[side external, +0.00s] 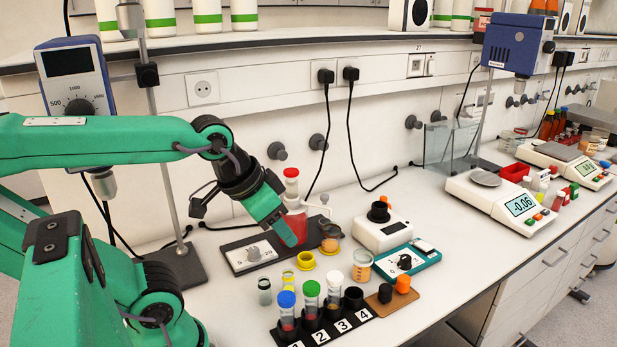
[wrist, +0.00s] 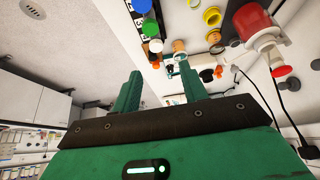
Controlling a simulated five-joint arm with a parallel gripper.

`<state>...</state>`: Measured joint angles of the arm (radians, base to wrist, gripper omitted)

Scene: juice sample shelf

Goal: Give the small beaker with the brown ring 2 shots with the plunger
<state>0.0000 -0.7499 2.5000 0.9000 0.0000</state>
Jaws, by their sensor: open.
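The dispenser bottle (side external: 302,226) holds red liquid and has a red-topped plunger (side external: 291,174). It stands on a dark base with a grey knob, and also shows at the upper right of the wrist view (wrist: 256,24). A small beaker (side external: 329,243) with a brown-orange band stands right of the bottle, close to its spout; it also shows in the wrist view (wrist: 214,38). Another small beaker (side external: 362,268) with orange stands further front right. My gripper (side external: 287,234) is open and empty, pointing down in front of the bottle and partly hiding it. Its two fingers are apart in the wrist view (wrist: 160,72).
A yellow ring-shaped piece (side external: 305,262) and small vials (side external: 264,291) stand in front of the base. A numbered black rack (side external: 322,328) holds capped tubes. A white device (side external: 382,230) and a teal-edged device (side external: 408,262) stand to the right.

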